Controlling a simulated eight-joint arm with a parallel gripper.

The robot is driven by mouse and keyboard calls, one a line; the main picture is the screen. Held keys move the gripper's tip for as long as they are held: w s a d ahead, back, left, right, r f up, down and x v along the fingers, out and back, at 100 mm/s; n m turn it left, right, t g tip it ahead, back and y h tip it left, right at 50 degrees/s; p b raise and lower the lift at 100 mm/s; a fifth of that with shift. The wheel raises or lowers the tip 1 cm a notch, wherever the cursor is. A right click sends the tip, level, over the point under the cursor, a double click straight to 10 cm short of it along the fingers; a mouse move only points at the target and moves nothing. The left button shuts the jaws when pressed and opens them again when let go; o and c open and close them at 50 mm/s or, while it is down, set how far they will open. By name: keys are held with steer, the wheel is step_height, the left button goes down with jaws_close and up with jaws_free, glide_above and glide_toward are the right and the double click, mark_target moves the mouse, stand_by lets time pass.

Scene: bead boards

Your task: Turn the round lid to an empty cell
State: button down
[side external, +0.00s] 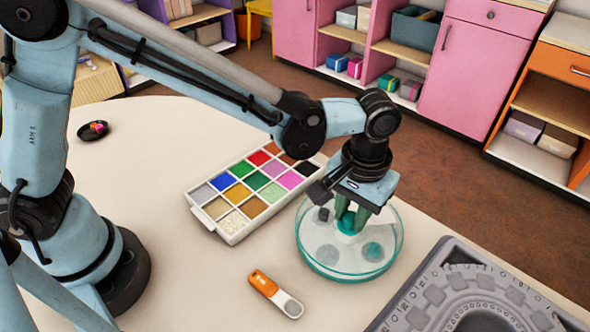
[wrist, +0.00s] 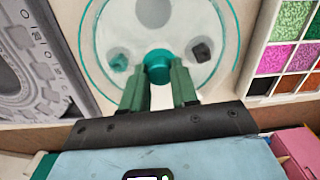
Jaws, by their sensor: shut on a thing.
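A round clear dish (side external: 301,243) with a teal rim stands on the table, covered by a pale see-through round lid (wrist: 160,33). The lid has a teal knob (side external: 347,226) at its middle. My gripper (side external: 352,212) points down from above with its green fingers shut on the knob, which also shows between them in the wrist view (wrist: 158,66). Dark beads (side external: 323,214), grey beads (side external: 328,254) and teal beads (side external: 372,251) show as separate patches in the dish. The cell dividers and any opening in the lid are hard to make out.
A white tray (side external: 233,236) of coloured beads lies close left of the dish. A grey board (side external: 452,262) is at the lower right. An orange-handled tool (side external: 274,292) lies in front, and a small black dish (side external: 93,131) far left.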

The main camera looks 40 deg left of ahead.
steer(key=n, duration=1.3)
steer(key=shift+n, duration=0.4)
steer(key=n, duration=1.2)
steer(key=shift+n, duration=0.4)
steer(key=shift+a, duration=0.1)
steer(key=c, duration=0.8)
jaws_free()
steer(key=shift+c, duration=0.2)
steer(key=shift+r, duration=0.1)
